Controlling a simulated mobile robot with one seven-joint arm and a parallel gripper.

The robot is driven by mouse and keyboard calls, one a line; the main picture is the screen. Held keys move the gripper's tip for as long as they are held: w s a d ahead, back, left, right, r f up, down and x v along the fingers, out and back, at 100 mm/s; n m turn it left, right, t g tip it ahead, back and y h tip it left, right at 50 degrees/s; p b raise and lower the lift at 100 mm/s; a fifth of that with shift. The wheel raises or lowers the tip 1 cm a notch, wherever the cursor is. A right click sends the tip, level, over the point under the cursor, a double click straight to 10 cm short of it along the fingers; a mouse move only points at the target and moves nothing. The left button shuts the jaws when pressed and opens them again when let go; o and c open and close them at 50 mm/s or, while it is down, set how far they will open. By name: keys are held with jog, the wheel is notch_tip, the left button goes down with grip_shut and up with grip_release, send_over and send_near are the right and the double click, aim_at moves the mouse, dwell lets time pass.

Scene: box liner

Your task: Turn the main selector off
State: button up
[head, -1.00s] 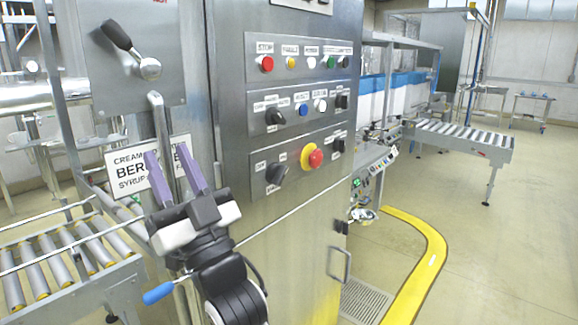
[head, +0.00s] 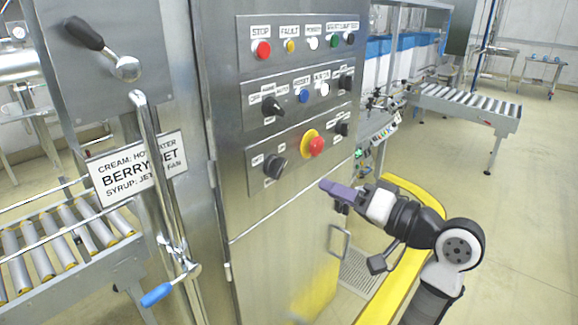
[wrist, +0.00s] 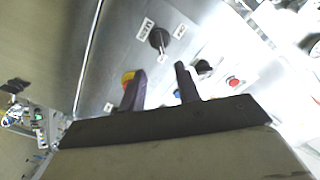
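The selector panel is on the steel cabinet. A large black rotary selector (head: 274,166) sits at the left of its bottom row, left of the red-and-yellow mushroom button (head: 315,146); its small labels are unreadable. Its handle is slanted. The same selector shows at the top middle of the wrist view (wrist: 158,39). My gripper (head: 324,187) has purple fingers and is in front of the cabinet, right of and below the selector, touching nothing visible. In the wrist view its two fingers (wrist: 160,69) are apart with nothing between them; one partly covers the mushroom button.
Another black selector (head: 272,106), a blue button (head: 303,96) and a red stop button (head: 262,49) are above. A lever (head: 92,38) and a pipe with a blue-handled valve (head: 158,294) stand at left. Open floor lies right.

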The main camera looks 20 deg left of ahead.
aim_at(283, 169)
jog(key=p+x, duration=0.3)
jog(key=x, duration=0.8)
jog(key=shift+w+a+f, duration=0.1)
jog(key=shift+a, duration=0.2)
jog(key=shift+c, duration=0.3)
grip_shut()
